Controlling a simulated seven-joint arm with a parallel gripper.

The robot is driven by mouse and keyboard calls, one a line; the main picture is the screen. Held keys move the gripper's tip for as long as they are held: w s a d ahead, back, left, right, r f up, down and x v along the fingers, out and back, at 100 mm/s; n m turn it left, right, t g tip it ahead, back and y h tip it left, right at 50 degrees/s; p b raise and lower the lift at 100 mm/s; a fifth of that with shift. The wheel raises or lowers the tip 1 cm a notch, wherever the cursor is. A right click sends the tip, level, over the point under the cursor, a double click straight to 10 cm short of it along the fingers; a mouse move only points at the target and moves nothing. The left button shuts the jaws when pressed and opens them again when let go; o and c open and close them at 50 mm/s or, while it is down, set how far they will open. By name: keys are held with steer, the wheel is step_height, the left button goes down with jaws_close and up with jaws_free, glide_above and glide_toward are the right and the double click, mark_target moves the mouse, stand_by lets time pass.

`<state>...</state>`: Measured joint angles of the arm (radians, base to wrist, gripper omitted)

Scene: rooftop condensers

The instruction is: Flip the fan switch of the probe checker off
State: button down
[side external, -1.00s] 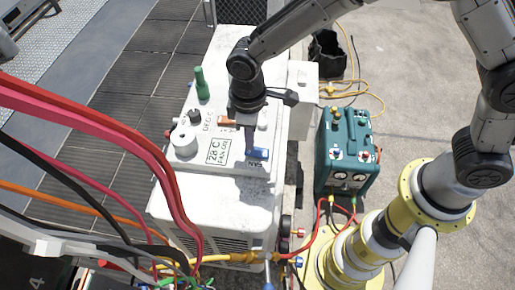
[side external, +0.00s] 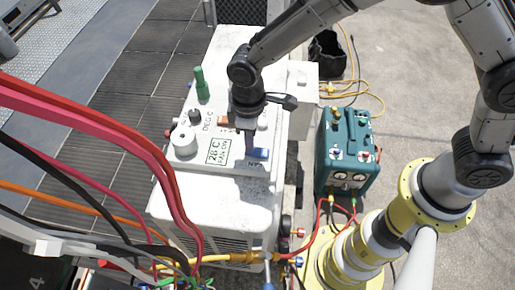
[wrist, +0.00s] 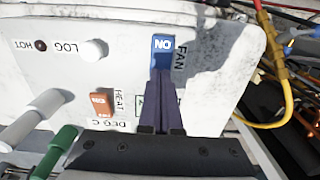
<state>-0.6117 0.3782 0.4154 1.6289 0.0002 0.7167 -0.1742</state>
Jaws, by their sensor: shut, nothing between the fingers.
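The probe checker (side external: 187,157) is a pale, scuffed panel box on top of the white condenser. Its fan switch (wrist: 162,50) is a blue rocker with "ON" lettering upside down in the wrist view, beside the word FAN; it also shows in the side view (side external: 261,154). The display (side external: 218,150) appears to read 28 C with a FAN line under it. My gripper (wrist: 164,77) is shut and empty, pointing down. Its fingertips are at the lower end of the blue rocker in the wrist view, very close; I cannot tell whether they touch.
An orange HEAT switch (wrist: 102,102), a white LOG button (wrist: 94,49) and a green post (side external: 201,84) stand on the panel near the gripper. A teal machine (side external: 345,150) stands on the ground to the right. Red hoses (side external: 120,135) cross the left foreground.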

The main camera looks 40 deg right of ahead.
steer(key=shift+f, duration=0.25)
steer(key=shift+r, duration=3.6)
